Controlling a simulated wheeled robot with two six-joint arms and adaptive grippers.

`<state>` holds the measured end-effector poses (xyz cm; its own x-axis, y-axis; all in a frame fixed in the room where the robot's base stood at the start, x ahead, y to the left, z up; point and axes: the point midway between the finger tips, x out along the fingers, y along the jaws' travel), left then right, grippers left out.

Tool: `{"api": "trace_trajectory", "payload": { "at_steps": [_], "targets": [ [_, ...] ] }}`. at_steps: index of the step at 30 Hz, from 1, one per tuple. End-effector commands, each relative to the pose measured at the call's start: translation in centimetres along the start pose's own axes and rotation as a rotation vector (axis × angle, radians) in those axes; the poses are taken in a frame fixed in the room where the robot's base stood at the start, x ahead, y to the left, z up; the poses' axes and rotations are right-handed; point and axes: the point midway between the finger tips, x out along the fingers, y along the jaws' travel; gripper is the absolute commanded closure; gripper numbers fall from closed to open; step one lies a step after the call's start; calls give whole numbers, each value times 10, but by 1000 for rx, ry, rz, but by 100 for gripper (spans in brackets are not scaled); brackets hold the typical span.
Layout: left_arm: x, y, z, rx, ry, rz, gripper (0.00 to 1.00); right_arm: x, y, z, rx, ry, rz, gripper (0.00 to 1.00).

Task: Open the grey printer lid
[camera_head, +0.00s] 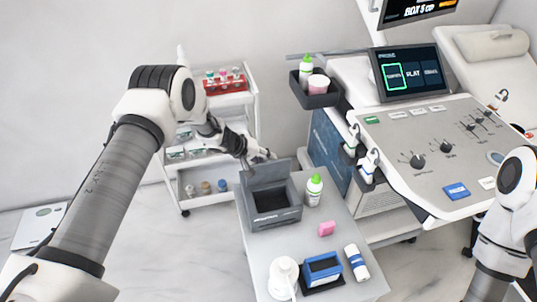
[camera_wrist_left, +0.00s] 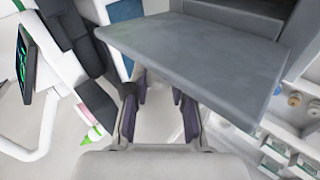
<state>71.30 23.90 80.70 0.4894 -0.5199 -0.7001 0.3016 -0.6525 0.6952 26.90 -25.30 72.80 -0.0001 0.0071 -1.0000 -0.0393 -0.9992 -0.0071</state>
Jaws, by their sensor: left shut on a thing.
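The grey printer (camera_head: 274,218) stands on a small grey table, left of a green-capped bottle. Its lid (camera_head: 266,174) is raised at the back, and the dark inside of the printer shows. My left gripper (camera_head: 258,156) is at the lid's upper edge and is shut on it. In the left wrist view the lid (camera_wrist_left: 205,60) is a wide grey panel across the top, and my left gripper's fingers (camera_wrist_left: 160,108) are at its lower edge. The exact contact is partly hidden. My right arm shows at the right edge, but its gripper is out of view.
An ultrasound console (camera_head: 440,150) stands right; a shelf cart (camera_head: 215,185) stands behind.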

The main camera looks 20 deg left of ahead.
Motion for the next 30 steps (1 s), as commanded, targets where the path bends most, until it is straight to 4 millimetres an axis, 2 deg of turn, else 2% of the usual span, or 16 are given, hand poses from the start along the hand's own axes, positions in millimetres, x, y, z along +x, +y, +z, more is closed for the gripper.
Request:
{"api": "trace_trajectory", "payload": {
  "at_steps": [3,11,28,29,30],
  "targets": [
    [3,-3,-10,-52,-51,2,100,-1,0,0,0,0,0,60],
    [7,-7,-19,-135,-133,3,100,4,0,0,0,-1,0,60],
    [8,-8,-21,-162,-161,2,100,5,0,0,0,0,0,60],
    [8,-8,-21,-162,-161,2,65,5,0,0,0,0,0,60],
    [8,-8,-21,-162,-161,2,52,5,0,0,0,0,0,60]
  ]
}}
